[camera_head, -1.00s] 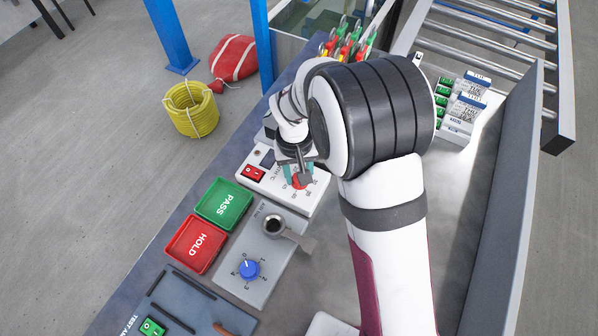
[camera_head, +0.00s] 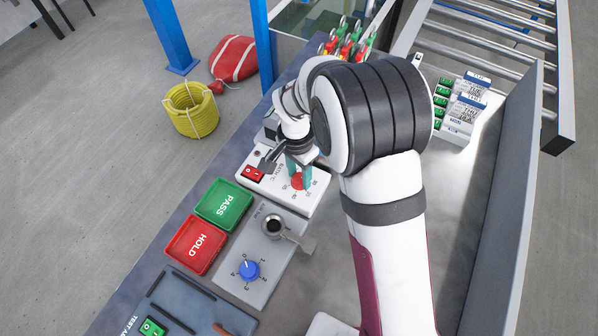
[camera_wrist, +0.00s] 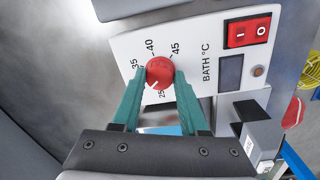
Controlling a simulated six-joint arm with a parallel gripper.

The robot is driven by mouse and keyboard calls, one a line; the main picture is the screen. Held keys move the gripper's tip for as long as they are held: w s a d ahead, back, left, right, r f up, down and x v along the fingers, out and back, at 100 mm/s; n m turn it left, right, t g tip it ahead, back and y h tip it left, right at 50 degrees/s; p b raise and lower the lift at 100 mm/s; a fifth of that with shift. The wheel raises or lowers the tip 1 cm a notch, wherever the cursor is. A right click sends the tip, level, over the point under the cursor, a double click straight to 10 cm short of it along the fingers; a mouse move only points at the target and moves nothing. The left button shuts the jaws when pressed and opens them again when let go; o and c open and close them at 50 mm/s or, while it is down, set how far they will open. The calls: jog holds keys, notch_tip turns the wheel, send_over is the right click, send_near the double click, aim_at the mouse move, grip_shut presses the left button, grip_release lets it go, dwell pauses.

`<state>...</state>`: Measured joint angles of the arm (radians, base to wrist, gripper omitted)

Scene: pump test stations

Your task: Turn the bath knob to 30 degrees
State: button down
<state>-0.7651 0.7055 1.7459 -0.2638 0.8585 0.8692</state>
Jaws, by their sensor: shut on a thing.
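The red bath knob (camera_wrist: 159,72) sits on the white BATH °C panel (camera_wrist: 205,45) in the wrist view. The scale numbers 25, 35, 40 and 45 show around it; 30 is hidden there by a finger. A small white mark shows at the knob's lower-left edge, near 25; I cannot tell the exact setting. My gripper (camera_wrist: 159,78) has its teal fingers shut on the knob's two sides. In the head view, the knob (camera_head: 298,181) shows below the fingertips (camera_head: 298,175), on the panel beyond the grey station.
On the panel are a red rocker switch (camera_wrist: 248,31) and a dark display (camera_wrist: 231,72). Green PASS (camera_head: 223,204) and red HOLD (camera_head: 195,246) trays lie beside it.

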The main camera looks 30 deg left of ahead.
aim_at(297, 175)
jog(key=shift+m, duration=1.1)
jog(key=shift+c, duration=2.2)
grip_release()
notch_tip(297, 175, up, 16)
jog(key=shift+w+a, duration=0.2)
jog(key=shift+a, duration=0.15)
jog(key=shift+f, duration=0.1)
